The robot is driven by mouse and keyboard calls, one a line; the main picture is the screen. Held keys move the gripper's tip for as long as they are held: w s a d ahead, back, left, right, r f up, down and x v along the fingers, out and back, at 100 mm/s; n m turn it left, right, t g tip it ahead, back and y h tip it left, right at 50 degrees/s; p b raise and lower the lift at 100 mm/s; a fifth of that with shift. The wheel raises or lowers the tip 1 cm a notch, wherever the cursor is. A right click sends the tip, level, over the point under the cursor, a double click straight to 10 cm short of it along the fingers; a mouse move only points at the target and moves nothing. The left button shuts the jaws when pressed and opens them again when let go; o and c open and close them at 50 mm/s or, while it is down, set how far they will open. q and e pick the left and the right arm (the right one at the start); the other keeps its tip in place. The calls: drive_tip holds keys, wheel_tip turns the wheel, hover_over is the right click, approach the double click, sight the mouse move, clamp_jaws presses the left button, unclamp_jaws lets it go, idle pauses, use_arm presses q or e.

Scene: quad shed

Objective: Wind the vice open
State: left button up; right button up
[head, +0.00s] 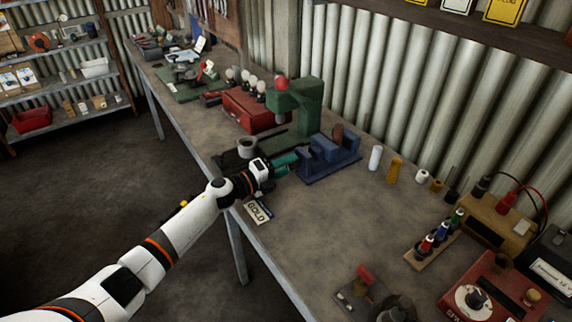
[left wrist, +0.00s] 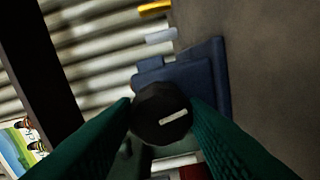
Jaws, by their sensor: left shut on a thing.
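The blue vice (head: 328,160) stands on the workbench, right of the green press. My left gripper (head: 290,162) reaches its near left end, with its green fingers pointing at it. In the left wrist view the vice (left wrist: 212,80) lies beyond a round black knob (left wrist: 160,114) with a white mark on its face. My left fingers are shut on this knob, one on each side. The white mark is tilted slightly from level in that view. The gap between the vice jaws is hard to judge. My right gripper is not in view.
The green press (head: 300,105) and a red box (head: 250,112) with bulbs stand behind my gripper. A white cylinder (head: 375,158) and a yellow-brown one (head: 394,170) stand right of the vice. A "GOLD" card (head: 258,211) lies near the bench edge.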

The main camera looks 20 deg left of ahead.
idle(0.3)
use_arm(q)
drive_tip(key=o, duration=1)
drive_tip(key=shift+c, duration=0.2)
drive_tip(key=b+v, duration=0.2)
drive_tip(key=v, duration=0.9)
drive_tip(key=shift+a+f, duration=0.1)
drive_tip(key=shift+f, duration=0.05)
drive_tip(key=shift+s+a+b, duration=0.3)
drive_tip(key=shift+s, duration=0.1)
